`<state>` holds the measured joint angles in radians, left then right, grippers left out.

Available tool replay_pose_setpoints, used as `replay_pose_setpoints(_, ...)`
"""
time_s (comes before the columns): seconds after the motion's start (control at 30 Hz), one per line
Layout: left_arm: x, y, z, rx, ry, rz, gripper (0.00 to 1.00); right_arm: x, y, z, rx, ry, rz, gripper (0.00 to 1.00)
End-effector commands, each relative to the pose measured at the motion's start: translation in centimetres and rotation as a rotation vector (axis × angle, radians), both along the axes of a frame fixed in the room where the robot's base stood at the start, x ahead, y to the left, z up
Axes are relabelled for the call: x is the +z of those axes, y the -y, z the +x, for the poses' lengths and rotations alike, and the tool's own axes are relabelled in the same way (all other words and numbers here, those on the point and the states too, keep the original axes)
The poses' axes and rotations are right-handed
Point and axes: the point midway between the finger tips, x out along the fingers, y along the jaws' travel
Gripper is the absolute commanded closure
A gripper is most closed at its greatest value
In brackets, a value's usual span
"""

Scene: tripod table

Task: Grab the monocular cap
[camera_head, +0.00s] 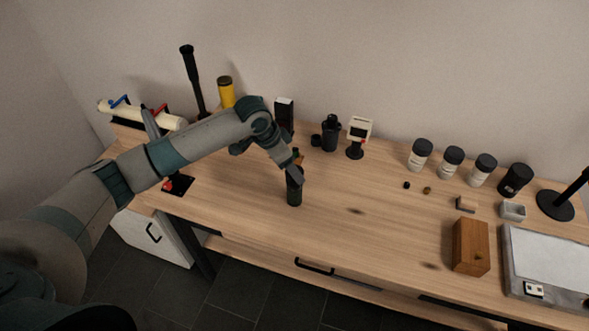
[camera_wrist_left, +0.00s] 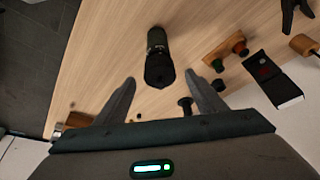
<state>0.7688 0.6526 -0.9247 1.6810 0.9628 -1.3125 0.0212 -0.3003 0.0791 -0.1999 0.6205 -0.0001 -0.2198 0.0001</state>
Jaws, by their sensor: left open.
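A dark cylinder, which looks like the monocular (camera_head: 294,194), stands upright on the wooden table (camera_head: 370,235) near its front edge. In the left wrist view the monocular (camera_wrist_left: 156,42) shows a dark green-grey body. Its near end is black and looks like the cap (camera_wrist_left: 159,73), but I cannot make out a clear seam. My left gripper (camera_head: 293,175) is at the top of the monocular and partly hides it in the head view. In the left wrist view my left gripper (camera_wrist_left: 160,78) is open, with its fingers apart on either side of the black end. My right gripper is not in view.
Behind stand a black device (camera_head: 331,132), a small white-faced stand (camera_head: 359,130) and a yellow cylinder (camera_head: 226,92). Several black-lidded jars (camera_head: 451,160), a wooden block (camera_head: 471,246) and a grey tray (camera_head: 507,262) are at the right. The table's middle is mostly clear.

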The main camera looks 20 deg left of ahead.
Motion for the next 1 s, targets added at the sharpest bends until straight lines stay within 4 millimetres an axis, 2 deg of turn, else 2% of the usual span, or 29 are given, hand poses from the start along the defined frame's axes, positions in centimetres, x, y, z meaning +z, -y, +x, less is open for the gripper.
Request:
replay_pose_setpoints(0.2, -1.5, 0.5, 0.5, 0.000, 0.002, -0.001, 0.36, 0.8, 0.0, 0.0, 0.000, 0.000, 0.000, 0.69)
replay_pose_setpoints(0.67, -1.6, 0.5, 0.5, 0.000, 0.002, -0.001, 0.36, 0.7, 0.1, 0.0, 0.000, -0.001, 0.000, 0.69)
replay_pose_setpoints(0.83, -1.6, 0.5, 0.5, 0.000, 0.002, -0.001, 0.77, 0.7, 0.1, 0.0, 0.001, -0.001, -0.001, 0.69)
replay_pose_setpoints(1.0, -1.6, 0.5, 0.5, 0.000, 0.002, -0.001, 0.78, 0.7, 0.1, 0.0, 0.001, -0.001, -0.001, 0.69)
